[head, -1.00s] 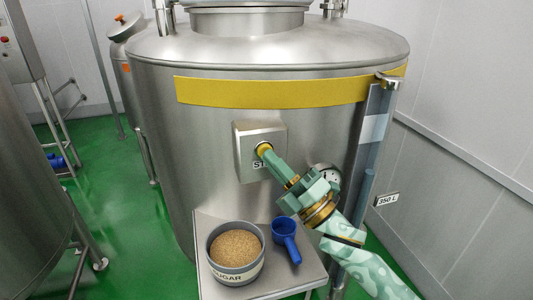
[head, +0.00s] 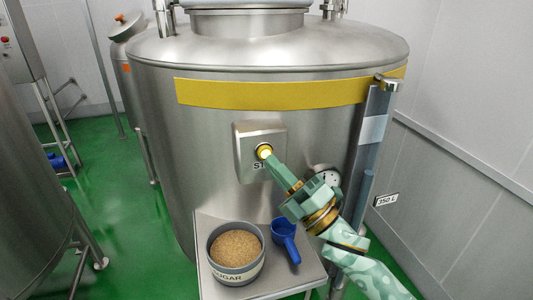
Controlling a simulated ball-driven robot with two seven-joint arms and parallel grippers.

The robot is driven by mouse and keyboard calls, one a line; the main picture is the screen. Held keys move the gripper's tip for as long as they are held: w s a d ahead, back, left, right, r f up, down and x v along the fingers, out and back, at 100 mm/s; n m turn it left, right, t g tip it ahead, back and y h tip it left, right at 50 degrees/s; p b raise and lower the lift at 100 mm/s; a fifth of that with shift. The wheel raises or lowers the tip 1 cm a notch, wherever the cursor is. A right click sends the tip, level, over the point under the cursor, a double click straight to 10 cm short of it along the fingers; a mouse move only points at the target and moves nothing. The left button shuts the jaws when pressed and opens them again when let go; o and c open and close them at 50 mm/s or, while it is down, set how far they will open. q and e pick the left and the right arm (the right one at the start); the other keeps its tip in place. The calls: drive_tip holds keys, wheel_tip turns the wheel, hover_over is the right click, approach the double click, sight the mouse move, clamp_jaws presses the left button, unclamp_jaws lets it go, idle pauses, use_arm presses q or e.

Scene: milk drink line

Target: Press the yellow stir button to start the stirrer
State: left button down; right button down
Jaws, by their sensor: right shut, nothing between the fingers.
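The yellow stir button (head: 264,152) sits in a grey metal box (head: 246,137) on the front of the large steel tank (head: 195,140). The button now looks bright and lit. The label below it is partly hidden by my right gripper. My right gripper (head: 272,161) is shut and empty, its fingertips just below and right of the button. I cannot tell whether the tips still touch it. My left gripper is not in view.
A steel shelf (head: 300,272) below the box holds a bowl of sugar (head: 238,272) and a blue scoop (head: 285,238). A gauge (head: 327,175) and a sight tube (head: 371,140) are near my right arm. Another tank (head: 35,190) stands at the left.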

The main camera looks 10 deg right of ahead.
drive_tip(key=shift+s, duration=0.1)
drive_tip(key=s+p, duration=0.1)
drive_tip(key=s, duration=0.4)
drive_tip(key=shift+s+d, duration=0.1)
drive_tip(key=shift+s, duration=0.3)
